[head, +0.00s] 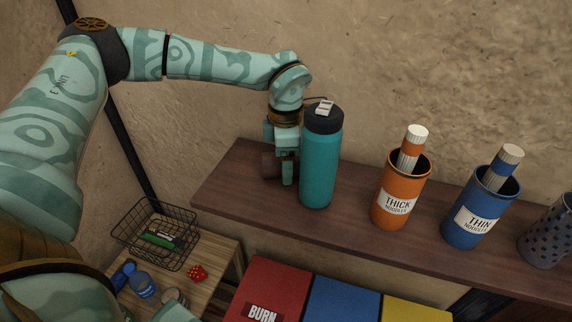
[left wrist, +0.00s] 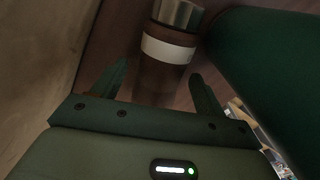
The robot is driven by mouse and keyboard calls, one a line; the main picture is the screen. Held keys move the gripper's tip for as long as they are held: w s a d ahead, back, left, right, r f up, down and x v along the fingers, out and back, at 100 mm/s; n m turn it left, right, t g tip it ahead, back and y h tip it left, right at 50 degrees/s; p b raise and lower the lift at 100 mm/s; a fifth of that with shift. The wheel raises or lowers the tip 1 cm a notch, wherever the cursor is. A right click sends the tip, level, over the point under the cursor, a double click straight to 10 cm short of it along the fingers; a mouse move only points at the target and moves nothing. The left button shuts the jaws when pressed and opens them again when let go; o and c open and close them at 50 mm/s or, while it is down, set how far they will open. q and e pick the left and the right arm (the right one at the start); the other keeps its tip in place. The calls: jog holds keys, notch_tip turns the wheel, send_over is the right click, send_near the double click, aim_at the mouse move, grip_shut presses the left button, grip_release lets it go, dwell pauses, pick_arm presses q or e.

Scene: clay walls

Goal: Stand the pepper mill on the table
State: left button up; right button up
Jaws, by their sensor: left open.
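The brown pepper mill (left wrist: 160,78), with a white band and a metal end, lies across the space between my left fingers in the left wrist view. In the head view only part of the mill (head: 269,165) shows on the dark wooden shelf (head: 235,185), left of the gripper and partly hidden by it. My left gripper (head: 287,170) is open, its fingers (left wrist: 158,92) on either side of the mill. I cannot tell whether they touch it. A light wooden table (head: 215,255) is at lower left.
A teal bottle (head: 319,165) stands close right of the gripper. An orange noodle can (head: 398,190), a blue one (head: 478,212) and a dotted cup (head: 548,235) stand farther right. A wire basket (head: 130,235), a blue bottle (head: 140,284) and a red item (head: 197,272) crowd the low table.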

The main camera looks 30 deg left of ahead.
pick_arm(q)
jog(key=shift+w+f, duration=0.1)
jog(key=shift+f, duration=0.6)
jog(key=c, duration=1.3)
jog(key=shift+r, duration=0.15)
